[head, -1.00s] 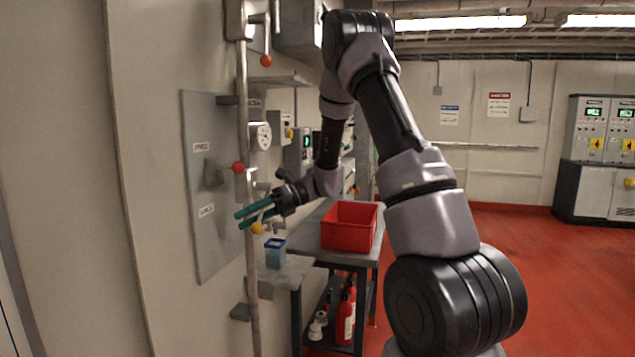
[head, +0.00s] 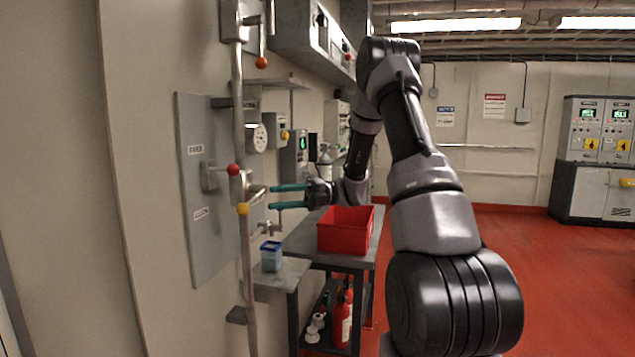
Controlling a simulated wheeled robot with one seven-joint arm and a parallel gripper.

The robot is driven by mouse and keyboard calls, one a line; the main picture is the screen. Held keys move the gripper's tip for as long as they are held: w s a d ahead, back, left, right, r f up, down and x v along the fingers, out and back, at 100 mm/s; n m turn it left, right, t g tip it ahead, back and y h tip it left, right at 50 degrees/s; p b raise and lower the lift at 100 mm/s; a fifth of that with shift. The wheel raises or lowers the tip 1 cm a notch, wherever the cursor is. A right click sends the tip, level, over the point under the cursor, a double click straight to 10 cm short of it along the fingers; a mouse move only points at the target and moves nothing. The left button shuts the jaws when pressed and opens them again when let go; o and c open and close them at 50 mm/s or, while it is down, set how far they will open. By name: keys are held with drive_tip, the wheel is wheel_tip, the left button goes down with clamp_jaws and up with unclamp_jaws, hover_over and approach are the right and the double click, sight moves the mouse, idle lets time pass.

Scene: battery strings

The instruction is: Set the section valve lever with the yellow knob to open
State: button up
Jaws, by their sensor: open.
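The yellow knob (head: 243,209) of the section valve lever shows in front of the vertical pipe (head: 249,280), just below a valve body on it. Its lever looks short from here, and I cannot tell exactly which way it points. My gripper (head: 271,197) is open with two teal fingers pointing left. Its fingertips lie to the right of the yellow knob in the picture, apart from it, with nothing visible between them.
A red knob (head: 233,170) sits just above left, by a grey wall panel (head: 205,250) with unreadable labels. An orange-red knob (head: 261,62) hangs higher up. Below are a small shelf with a blue container (head: 271,257) and a bench with a red bin (head: 345,232).

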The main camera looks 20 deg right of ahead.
sight(252, 200)
drive_tip(key=s+d+r+n+t+h, duration=0.1)
drive_tip(key=s+r+n+t+h, duration=0.2)
drive_tip(key=s+n+h, duration=0.4)
drive_tip(key=s+d+r+n+t+h, duration=0.1)
drive_tip(key=s+r+n+h, duration=0.4)
drive_tip(key=s+n, duration=0.7)
drive_tip(key=shift+s+d+n+t+h, duration=0.25)
drive_tip(key=shift+d+n+t+h, duration=0.15)
drive_tip(key=shift+n+t+h, duration=0.7)
